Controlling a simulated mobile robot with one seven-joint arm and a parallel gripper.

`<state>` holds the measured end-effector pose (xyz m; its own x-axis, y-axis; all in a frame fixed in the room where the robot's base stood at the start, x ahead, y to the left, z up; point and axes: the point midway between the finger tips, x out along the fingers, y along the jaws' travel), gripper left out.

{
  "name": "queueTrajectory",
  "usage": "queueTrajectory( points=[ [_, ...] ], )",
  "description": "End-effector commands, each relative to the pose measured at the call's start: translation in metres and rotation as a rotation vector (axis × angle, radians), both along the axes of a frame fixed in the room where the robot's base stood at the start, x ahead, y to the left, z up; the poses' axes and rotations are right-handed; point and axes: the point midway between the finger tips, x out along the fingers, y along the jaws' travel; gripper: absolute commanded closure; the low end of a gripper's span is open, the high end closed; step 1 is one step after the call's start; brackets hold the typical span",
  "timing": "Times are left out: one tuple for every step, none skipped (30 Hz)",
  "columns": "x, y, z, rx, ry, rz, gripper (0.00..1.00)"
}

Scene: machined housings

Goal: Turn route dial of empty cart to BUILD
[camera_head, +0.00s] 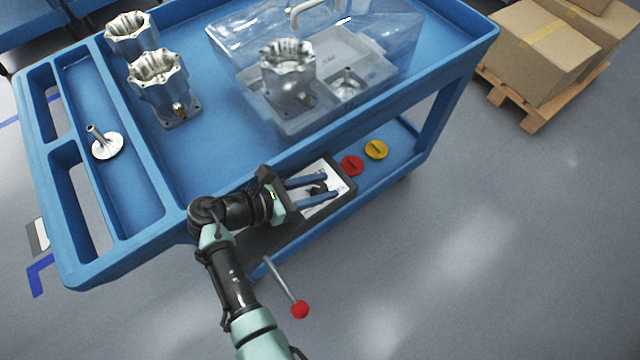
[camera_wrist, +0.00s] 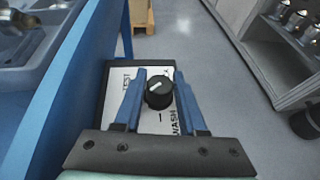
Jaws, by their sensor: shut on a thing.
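The route dial (camera_wrist: 157,93) is a round black knob with a white pointer line on a white label plate (camera_wrist: 113,96) in a dark frame. The pointer slants to the upper right in the wrist view. TEST reads at the left and WASH at the lower right; another label is mostly hidden behind a finger. My gripper (camera_wrist: 161,75) has its blue fingers on either side of the knob and is shut on it. In the head view my gripper (camera_head: 329,186) is at the panel on the side of the blue cart (camera_head: 215,165). This cart carries parts on its top.
Machined housings (camera_head: 160,82) stand on the cart top, one under a clear cover (camera_head: 385,35). A metal flanged part (camera_head: 107,147) lies in the left tray. Red (camera_head: 351,165) and yellow (camera_head: 376,149) discs lie near the panel. A red-knobbed lever (camera_head: 299,309) sticks out below. Boxes (camera_head: 540,50) stand right.

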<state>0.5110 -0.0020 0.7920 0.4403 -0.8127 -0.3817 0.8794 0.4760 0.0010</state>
Motion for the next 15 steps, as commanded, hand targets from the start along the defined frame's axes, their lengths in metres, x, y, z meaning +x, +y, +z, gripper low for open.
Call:
queueTrajectory(
  points=[
    [-0.0005,0.0002,-0.0012,0.002,0.003,0.001,1.0],
    [-0.0006,0.0002,-0.0013,0.002,0.003,0.001,1.0],
    [-0.0006,0.0001,-0.0014,0.003,0.004,0.001,1.0],
    [-0.0006,0.0001,-0.0015,0.003,0.004,0.001,1.0],
    [-0.0006,0.0001,-0.0015,0.003,0.004,0.001,1.0],
    [-0.0006,0.0001,-0.0015,0.003,0.004,0.001,0.52],
    [-0.0007,0.0001,-0.0015,0.002,0.003,0.001,0.47],
    [-0.0007,0.0,-0.0014,0.002,0.003,0.001,0.42],
    [-0.0006,0.0,-0.0013,0.002,0.003,0.001,0.34],
    [-0.0006,0.0,-0.0013,0.002,0.003,0.001,0.31],
    [-0.0006,0.0,-0.0012,0.002,0.003,0.001,0.31],
    [-0.0006,0.0,-0.0011,0.001,0.003,0.001,0.31],
    [-0.0004,0.0,-0.001,0.001,0.003,0.001,0.31],
    [-0.0004,-0.0001,-0.0009,0.001,0.003,0.001,0.31],
    [-0.0004,-0.0001,-0.0009,0.001,0.003,0.001,0.31]
  ],
)
